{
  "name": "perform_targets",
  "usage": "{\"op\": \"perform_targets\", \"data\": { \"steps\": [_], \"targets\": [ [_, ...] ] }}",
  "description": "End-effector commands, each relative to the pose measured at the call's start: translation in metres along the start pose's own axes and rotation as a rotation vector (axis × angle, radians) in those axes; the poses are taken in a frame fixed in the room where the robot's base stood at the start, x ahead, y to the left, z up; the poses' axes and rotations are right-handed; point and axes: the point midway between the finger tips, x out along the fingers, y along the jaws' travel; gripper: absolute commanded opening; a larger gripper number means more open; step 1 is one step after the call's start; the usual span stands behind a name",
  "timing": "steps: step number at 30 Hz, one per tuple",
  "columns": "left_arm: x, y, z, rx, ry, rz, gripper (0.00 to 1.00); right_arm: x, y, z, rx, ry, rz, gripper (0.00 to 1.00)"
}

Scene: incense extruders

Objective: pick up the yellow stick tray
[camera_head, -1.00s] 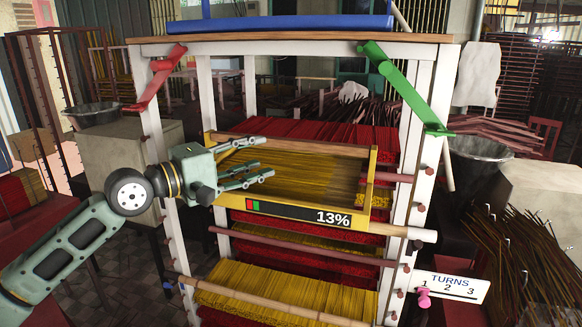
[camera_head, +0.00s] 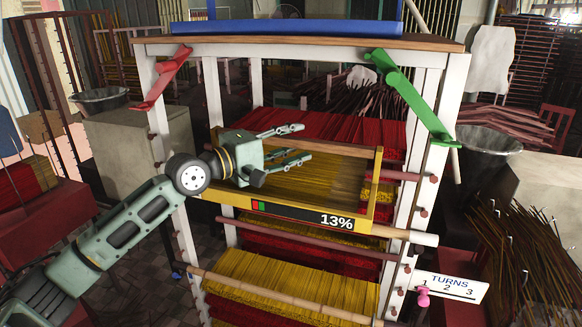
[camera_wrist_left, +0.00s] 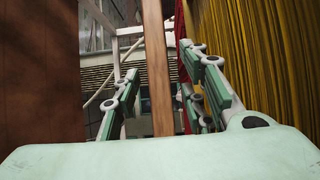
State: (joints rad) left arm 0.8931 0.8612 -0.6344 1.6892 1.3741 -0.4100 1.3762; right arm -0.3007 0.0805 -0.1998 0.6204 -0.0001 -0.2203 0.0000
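The yellow stick tray (camera_head: 290,210) is a yellow wooden frame full of thin yellow sticks, with a black "13%" panel on its front. It sits on the white rack's upper level, and its brown back rail (camera_head: 345,151) shows. My left gripper (camera_head: 304,143) is open over the tray's rear left part. In the left wrist view, a brown wooden bar (camera_wrist_left: 157,70), apparently that rail, runs between the spread fingers. Yellow sticks (camera_wrist_left: 265,60) fill the right side. I see no clear contact between fingers and bar. My right gripper is not in view.
The white rack post (camera_head: 415,150) stands right of the tray. Red sticks (camera_head: 330,128) lie behind it, and yellow sticks (camera_head: 290,280) lie on a lower level. A green lever (camera_head: 405,95) and a red lever (camera_head: 163,78) hang at the top corners.

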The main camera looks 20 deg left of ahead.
Motion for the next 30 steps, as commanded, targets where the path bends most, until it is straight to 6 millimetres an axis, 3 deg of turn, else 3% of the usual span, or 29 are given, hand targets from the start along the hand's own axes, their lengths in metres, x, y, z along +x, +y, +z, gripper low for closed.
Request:
{"op": "perform_targets", "data": {
  "steps": [5,18,30],
  "targets": [
    [-0.0003,-0.0009,-0.0003,0.000,0.001,0.000,0.37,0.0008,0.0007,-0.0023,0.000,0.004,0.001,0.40],
    [-0.0005,-0.0009,-0.0003,0.000,0.001,-0.001,0.00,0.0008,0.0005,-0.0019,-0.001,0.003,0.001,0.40],
    [-0.0008,0.0016,-0.0003,-0.001,0.001,0.005,0.00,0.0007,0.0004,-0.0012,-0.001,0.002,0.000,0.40]
  ]
}}
